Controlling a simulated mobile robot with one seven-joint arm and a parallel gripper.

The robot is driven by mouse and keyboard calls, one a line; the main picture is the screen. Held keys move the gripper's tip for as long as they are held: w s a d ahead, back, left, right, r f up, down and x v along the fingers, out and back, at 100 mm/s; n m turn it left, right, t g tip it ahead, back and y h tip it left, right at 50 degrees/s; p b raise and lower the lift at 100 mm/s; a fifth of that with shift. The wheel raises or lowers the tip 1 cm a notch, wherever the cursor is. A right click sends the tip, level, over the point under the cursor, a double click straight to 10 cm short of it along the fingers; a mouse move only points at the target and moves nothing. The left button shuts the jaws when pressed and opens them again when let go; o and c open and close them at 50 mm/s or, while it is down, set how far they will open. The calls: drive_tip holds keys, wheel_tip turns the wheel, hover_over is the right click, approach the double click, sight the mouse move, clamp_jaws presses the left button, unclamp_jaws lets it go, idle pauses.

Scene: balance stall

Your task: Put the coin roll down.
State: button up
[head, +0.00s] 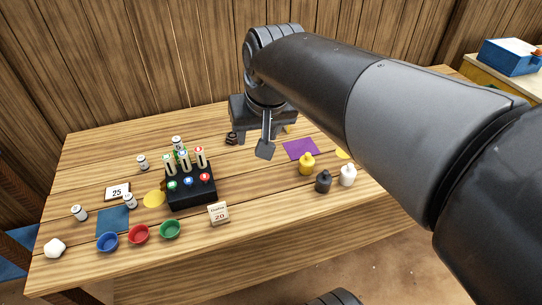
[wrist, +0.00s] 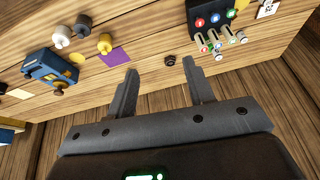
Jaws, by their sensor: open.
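My gripper (head: 264,152) is over the back middle of the table; in the wrist view (wrist: 158,66) its two fingers stand wide apart with nothing between them. A small dark, banded round object (head: 232,139) stands on the table just left of the gripper. In the wrist view the dark object (wrist: 169,60) appears beyond the gap between the fingertips, apart from both. It may be the coin roll, but it is too small to be sure. No other thing is clearly a coin roll.
A black rack (head: 192,197) with several tubes stands left of the gripper. A purple mat (head: 300,149) and yellow bottle (head: 306,165) lie right. Three cups (head: 139,234) line the front left. A blue device (wrist: 50,66) shows in the wrist view.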

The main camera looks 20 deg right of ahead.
drive_tip(key=s+d+f+t, duration=0.1)
drive_tip(key=s+d+f, duration=0.1)
drive_tip(key=s+f, duration=0.3)
drive_tip(key=s, duration=0.4)
drive_tip(key=shift+s+n, duration=0.15)
drive_tip(key=shift+n, duration=0.15)
